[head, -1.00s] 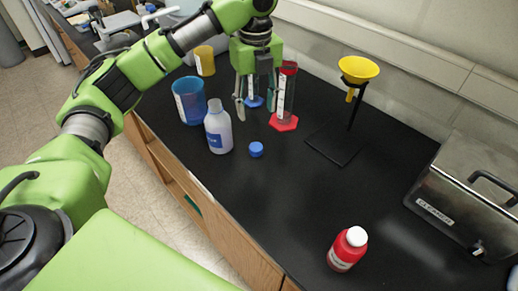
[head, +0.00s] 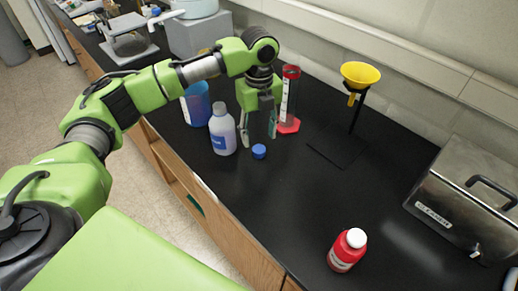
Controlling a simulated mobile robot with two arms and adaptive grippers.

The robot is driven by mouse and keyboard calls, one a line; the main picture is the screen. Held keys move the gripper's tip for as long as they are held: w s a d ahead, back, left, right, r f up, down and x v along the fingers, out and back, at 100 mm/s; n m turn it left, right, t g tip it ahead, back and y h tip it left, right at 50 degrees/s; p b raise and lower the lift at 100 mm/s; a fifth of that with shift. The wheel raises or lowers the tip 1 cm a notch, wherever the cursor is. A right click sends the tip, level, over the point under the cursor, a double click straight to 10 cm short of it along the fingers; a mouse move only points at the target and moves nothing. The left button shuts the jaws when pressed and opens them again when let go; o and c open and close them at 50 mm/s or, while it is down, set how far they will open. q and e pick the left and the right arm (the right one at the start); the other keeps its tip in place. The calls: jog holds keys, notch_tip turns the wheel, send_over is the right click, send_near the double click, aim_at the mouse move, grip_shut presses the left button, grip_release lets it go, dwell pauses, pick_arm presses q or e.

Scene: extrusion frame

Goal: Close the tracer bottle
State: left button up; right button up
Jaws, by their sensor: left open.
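A translucent pale-violet bottle with a blue label (head: 222,132) stands upright on the black bench, with no cap on its neck. A small blue cap (head: 259,152) lies on the bench just to its right. My left gripper (head: 258,138) points down with its fingers apart and empty, right by the cap and beside the bottle. Its fingertips appear just above or behind the cap; the exact height is hard to tell. A red bottle (head: 346,251) with a white cap on stands at the front. My right gripper is out of view.
A blue beaker (head: 196,104) stands behind the violet bottle. A red-based cylinder (head: 289,100) stands close behind my gripper. A yellow funnel (head: 361,74) on a stand and a metal cleaner box (head: 470,195) are to the right. The bench centre is clear.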

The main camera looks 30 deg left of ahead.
aim_at(259, 149)
pick_arm(q)
jog(key=shift+s+f+p, duration=0.1)
jog(key=shift+f+p, duration=0.35)
jog(key=shift+f, duration=0.05)
notch_tip(259, 149, down, 4)
jog(key=shift+r+p, duration=0.2)
jog(key=shift+p, duration=0.45)
jog(key=shift+f, duration=0.3)
jog(key=shift+c, duration=0.3)
jog(key=c, duration=0.7)
